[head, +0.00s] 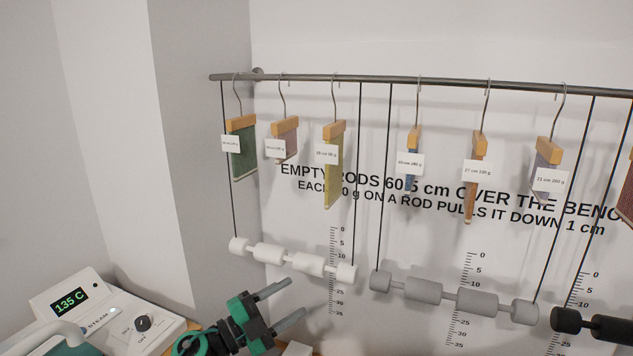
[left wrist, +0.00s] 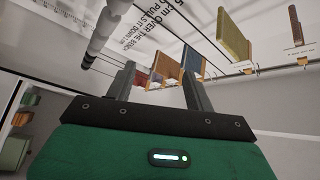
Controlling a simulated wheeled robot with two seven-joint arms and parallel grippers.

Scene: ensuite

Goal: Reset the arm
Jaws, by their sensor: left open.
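My left gripper (head: 275,304) is low in the head view, below the white rod. Its two grey fingers point up and to the right, apart, with nothing between them. In the left wrist view the open fingers (left wrist: 157,88) frame hanging samples in the distance. My right gripper is in neither view.
A rail (head: 400,81) carries several tagged hanging samples, such as the green one (head: 243,158). A white rod (head: 290,257), a grey rod (head: 450,297) and a black rod (head: 595,326) hang from cords. A steam unit (head: 105,318) reading 135 C stands at lower left.

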